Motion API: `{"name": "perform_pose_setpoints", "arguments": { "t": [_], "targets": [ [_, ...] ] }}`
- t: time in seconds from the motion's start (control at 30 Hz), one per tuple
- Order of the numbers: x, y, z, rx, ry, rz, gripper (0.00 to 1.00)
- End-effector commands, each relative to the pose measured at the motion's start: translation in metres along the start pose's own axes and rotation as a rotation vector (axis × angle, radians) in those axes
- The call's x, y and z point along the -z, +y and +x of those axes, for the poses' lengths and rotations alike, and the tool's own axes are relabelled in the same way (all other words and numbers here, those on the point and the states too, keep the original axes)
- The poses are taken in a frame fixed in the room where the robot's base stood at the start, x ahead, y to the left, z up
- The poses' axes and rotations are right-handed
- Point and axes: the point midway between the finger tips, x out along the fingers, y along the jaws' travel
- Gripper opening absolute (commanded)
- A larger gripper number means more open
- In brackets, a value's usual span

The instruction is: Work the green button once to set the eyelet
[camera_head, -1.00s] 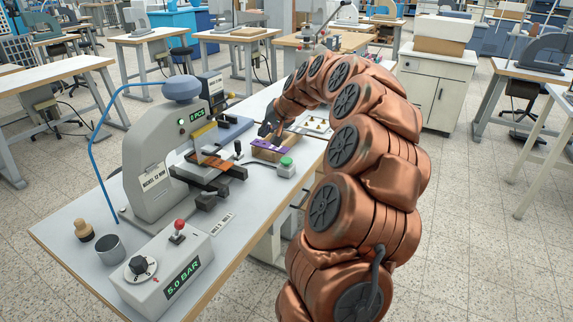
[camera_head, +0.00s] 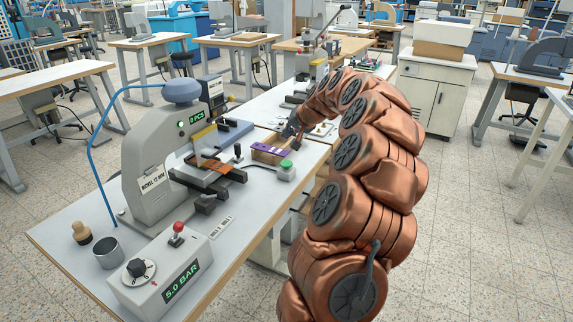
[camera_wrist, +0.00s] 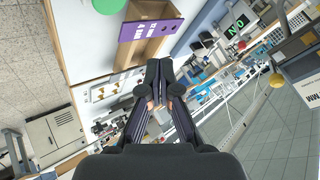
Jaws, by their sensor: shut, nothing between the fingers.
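The green button (camera_head: 286,166) sits on a small light box on the bench, right of the press. In the wrist view the green button (camera_wrist: 108,4) is cut by the top edge. My gripper (camera_head: 288,131) is beyond the button, near the far end of a purple-fronted wooden tray, apart from the button. In the wrist view my gripper (camera_wrist: 158,68) is shut and empty, its fingertips just below the tray. The grey press (camera_head: 150,165) holds a brown strip (camera_head: 214,165) on its dark bed. Its small green display (camera_head: 197,118) seems to read 0 PCS.
The purple-fronted wooden tray (camera_head: 268,149) stands close behind the button. A control box (camera_head: 160,275) with a red-topped lever and a 5.0 BAR display is at the near end. A metal cup (camera_head: 107,252) and a wooden-handled stamp (camera_head: 82,231) stand at left.

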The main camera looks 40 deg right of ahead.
Motion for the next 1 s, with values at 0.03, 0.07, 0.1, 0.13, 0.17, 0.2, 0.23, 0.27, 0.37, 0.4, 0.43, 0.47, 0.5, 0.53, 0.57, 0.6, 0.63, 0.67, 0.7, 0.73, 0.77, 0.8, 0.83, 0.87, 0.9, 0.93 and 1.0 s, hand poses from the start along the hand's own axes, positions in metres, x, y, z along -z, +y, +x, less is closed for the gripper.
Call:
{"name": "perform_pose_setpoints", "arguments": {
  "t": [0.03, 0.07, 0.1, 0.13, 0.17, 0.2, 0.23, 0.27, 0.37, 0.4, 0.43, 0.47, 0.5, 0.53, 0.57, 0.6, 0.63, 0.67, 0.7, 0.73, 0.77, 0.8, 0.83, 0.87, 0.9, 0.93, 1.0],
  "targets": [
    [-0.003, 0.003, 0.004, 0.000, -0.002, 0.001, 0.00],
    [-0.005, 0.004, 0.006, 0.000, -0.003, 0.001, 0.00],
    [-0.007, 0.006, 0.009, 0.000, -0.003, 0.000, 0.00],
    [-0.009, 0.008, 0.011, 0.000, -0.003, 0.000, 0.00],
    [-0.010, 0.010, 0.013, 0.000, -0.002, 0.000, 0.00],
    [-0.012, 0.012, 0.016, -0.001, -0.001, 0.000, 0.00],
    [-0.014, 0.014, 0.019, -0.001, 0.000, 0.000, 0.00],
    [-0.015, 0.016, 0.021, -0.001, 0.001, 0.001, 0.00],
    [-0.021, 0.022, 0.029, -0.001, 0.001, 0.002, 0.00],
    [-0.024, 0.025, 0.033, 0.000, 0.000, 0.001, 0.00],
    [-0.026, 0.026, 0.035, 0.000, -0.001, 0.001, 0.00],
    [-0.029, 0.028, 0.038, 0.000, -0.002, 0.001, 0.00],
    [-0.032, 0.031, 0.043, 0.000, -0.001, 0.001, 0.00],
    [-0.033, 0.033, 0.045, 0.001, -0.001, 0.001, 0.00],
    [-0.035, 0.034, 0.047, 0.001, -0.001, 0.001, 0.00],
    [-0.036, 0.036, 0.050, 0.001, -0.001, 0.001, 0.00],
    [-0.037, 0.037, 0.051, 0.001, 0.000, 0.001, 0.00],
    [-0.038, 0.038, 0.052, 0.000, 0.000, 0.000, 0.00],
    [-0.039, 0.039, 0.053, 0.000, 0.000, 0.000, 0.00],
    [-0.039, 0.039, 0.054, 0.000, 0.001, 0.000, 0.00],
    [-0.039, 0.040, 0.054, 0.000, 0.001, 0.000, 0.00],
    [-0.039, 0.040, 0.055, 0.000, 0.001, 0.000, 0.00],
    [-0.040, 0.040, 0.055, 0.000, 0.001, 0.000, 0.00],
    [-0.039, 0.040, 0.055, 0.000, 0.001, 0.000, 0.00],
    [-0.039, 0.040, 0.054, 0.000, 0.001, -0.001, 0.00],
    [-0.039, 0.040, 0.054, 0.000, 0.001, -0.001, 0.00],
    [-0.039, 0.040, 0.054, 0.000, 0.001, -0.001, 0.00]
  ]
}}
